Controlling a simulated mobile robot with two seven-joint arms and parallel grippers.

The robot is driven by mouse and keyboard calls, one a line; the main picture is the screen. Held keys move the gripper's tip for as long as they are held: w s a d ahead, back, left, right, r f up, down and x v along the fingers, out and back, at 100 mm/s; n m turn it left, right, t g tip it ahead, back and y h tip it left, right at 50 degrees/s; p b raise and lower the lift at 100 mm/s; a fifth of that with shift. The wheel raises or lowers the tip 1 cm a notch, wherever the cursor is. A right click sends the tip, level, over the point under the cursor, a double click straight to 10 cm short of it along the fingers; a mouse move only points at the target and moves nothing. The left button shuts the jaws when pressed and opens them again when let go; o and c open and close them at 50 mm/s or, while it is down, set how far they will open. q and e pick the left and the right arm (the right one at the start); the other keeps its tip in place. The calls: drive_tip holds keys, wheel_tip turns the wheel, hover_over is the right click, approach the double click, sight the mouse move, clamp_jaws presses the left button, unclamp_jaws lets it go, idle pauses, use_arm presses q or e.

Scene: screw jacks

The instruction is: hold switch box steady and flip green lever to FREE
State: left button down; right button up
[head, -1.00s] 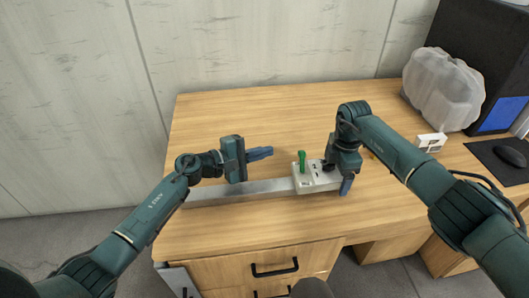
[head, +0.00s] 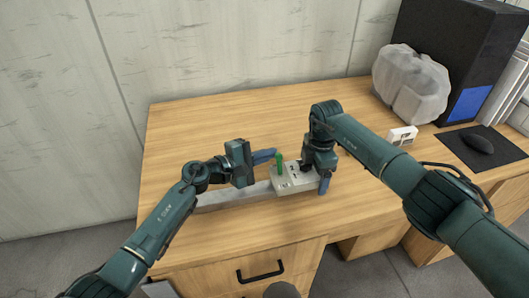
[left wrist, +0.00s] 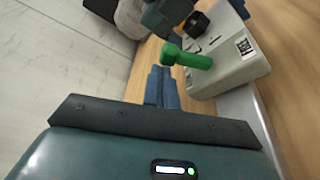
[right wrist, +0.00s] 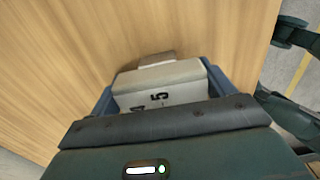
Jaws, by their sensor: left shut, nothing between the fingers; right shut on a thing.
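The light grey switch box (head: 297,184) sits on a metal strip on the desk. Its green lever (head: 280,163) stands up near the left end in the head view. My right gripper (head: 323,182) is shut on the box's right end; the right wrist view shows the box (right wrist: 160,84) between its two blue fingers. My left gripper (head: 270,156) is shut and empty, its fingertips right beside the lever. In the left wrist view the closed fingers (left wrist: 163,78) are just below the tip of the lever (left wrist: 187,57); I cannot tell whether they touch. The lever's label is unreadable.
The metal strip (head: 235,196) runs left from the box. The desk behind the box is clear.

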sight(276, 156)
use_arm(q)
drive_tip(key=shift+s+d+r, duration=0.15)
drive_tip(key=shift+s+r, duration=0.2)
drive_tip(key=shift+s, duration=0.1)
idle(0.8)
drive_tip(key=shift+s+d+r, duration=0.15)
drive_tip(key=shift+s+r, duration=0.05)
drive_tip(key=shift+s, duration=0.3)
drive_tip(key=shift+s+d+r, duration=0.15)
drive_tip(key=shift+s, duration=0.3)
drive_tip(key=shift+w, duration=0.1)
drive_tip(key=shift+w+a+r, duration=0.1)
drive_tip(key=shift+w+r, duration=0.1)
drive_tip(key=shift+w, duration=0.1)
drive_tip(key=s+a, duration=0.1)
drive_tip(key=a, duration=0.2)
drive_tip(key=s+a, duration=0.1)
drive_tip(key=a, duration=0.2)
drive_tip(key=s+a, duration=0.1)
drive_tip(key=a, duration=0.2)
